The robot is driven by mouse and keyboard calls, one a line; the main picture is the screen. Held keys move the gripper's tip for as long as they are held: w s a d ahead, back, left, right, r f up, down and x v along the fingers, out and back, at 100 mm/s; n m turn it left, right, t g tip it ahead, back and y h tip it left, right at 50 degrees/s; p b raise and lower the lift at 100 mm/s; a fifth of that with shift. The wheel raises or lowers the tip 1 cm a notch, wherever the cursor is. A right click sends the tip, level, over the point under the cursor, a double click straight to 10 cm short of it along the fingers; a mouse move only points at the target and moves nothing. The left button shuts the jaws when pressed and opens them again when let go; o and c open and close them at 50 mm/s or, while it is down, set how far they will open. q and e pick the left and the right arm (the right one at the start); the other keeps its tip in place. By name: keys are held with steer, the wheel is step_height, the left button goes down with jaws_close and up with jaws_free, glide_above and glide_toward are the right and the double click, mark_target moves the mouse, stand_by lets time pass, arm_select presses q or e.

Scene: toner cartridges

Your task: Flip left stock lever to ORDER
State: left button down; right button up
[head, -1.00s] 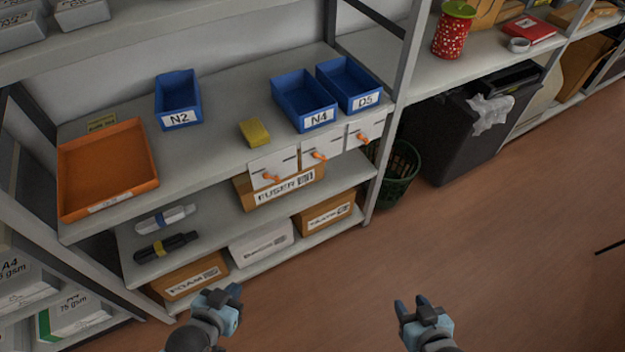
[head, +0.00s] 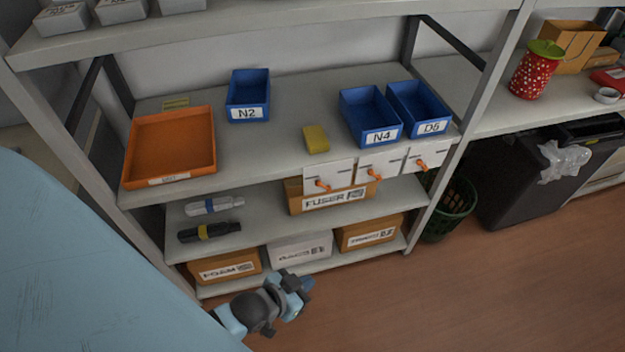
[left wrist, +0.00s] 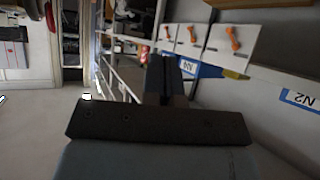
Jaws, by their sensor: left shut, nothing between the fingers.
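Three white plates with orange levers hang on the front edge of the middle shelf. The left stock lever (head: 322,185) is on the leftmost plate (head: 342,173); its lettering is too small to read. In the left wrist view the picture is turned, and this lever (left wrist: 233,37) appears rightmost of the three. My left gripper (head: 301,284) is shut and empty, low in front of the bottom shelf, below and apart from the levers. Its dark fingers (left wrist: 172,80) also show in the left wrist view. My right gripper is out of view.
Blue bins N2 (head: 248,98), N4 (head: 370,117) and D5 (head: 418,108), a yellow block (head: 316,139) and an orange tray (head: 170,147) stand on the shelf. The FUSER box (head: 300,203) sits beneath the levers. A green basket (head: 452,208) stands right. Floor in front is clear.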

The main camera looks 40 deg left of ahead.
mark_target(323, 186)
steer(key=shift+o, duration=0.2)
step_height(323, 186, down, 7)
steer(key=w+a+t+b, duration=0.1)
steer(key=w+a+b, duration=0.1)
steer(key=b, duration=1.1)
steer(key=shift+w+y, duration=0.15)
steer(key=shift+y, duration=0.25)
arm_select(q)
steer(key=w+a+f+n+t+b, duration=0.1)
steer(key=w+a+f+t+b, duration=0.3)
steer(key=w+a+b, duration=0.2)
steer(key=w+a+f+n+t+b, duration=0.2)
steer(key=w+a+f+t+b, duration=0.2)
steer(key=w+a+b, duration=0.3)
steer(key=a+f+b, duration=0.1)
steer(key=a+b, duration=0.3)
steer(key=a, duration=0.1)
steer(key=shift+a+t+y, duration=0.3)
steer(key=shift+t+y, duration=0.1)
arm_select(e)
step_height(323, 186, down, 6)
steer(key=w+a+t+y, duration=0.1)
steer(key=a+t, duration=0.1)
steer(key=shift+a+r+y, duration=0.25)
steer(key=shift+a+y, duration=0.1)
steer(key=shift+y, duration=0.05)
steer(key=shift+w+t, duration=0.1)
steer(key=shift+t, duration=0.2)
